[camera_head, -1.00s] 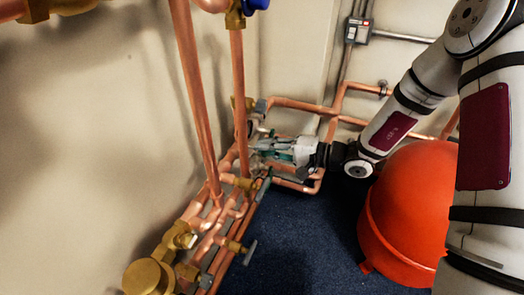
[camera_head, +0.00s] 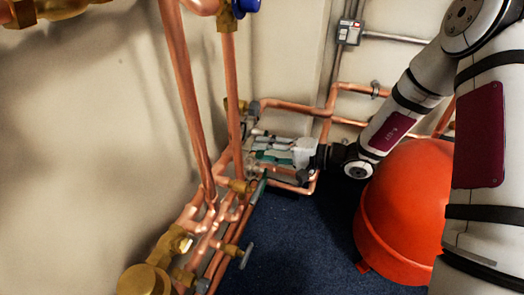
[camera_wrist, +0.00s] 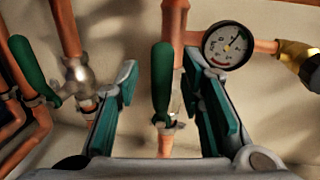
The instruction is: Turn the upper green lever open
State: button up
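My gripper (camera_head: 262,148) is at the copper pipework near the wall corner, with its green-padded fingers pointing left. In the wrist view my gripper (camera_wrist: 160,92) is open, one finger on each side of a green lever (camera_wrist: 162,82). That lever stands upright on a valve in a vertical pipe, with gaps visible on both sides in this view. A second green lever (camera_wrist: 35,70) is tilted on a valve to the left, outside the fingers. I cannot tell from the wrist view which lever is the upper one. In the head view the fingers hide the middle lever.
A round pressure gauge (camera_wrist: 227,45) sits right of the middle lever. Vertical copper pipes (camera_head: 187,110) stand at the left wall. An orange tank (camera_head: 403,205) stands below my arm. Blue floor (camera_head: 300,240) is clear in front of the pipes.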

jog(key=v, duration=1)
jog(key=shift+d, duration=0.35)
jog(key=shift+s, duration=0.15)
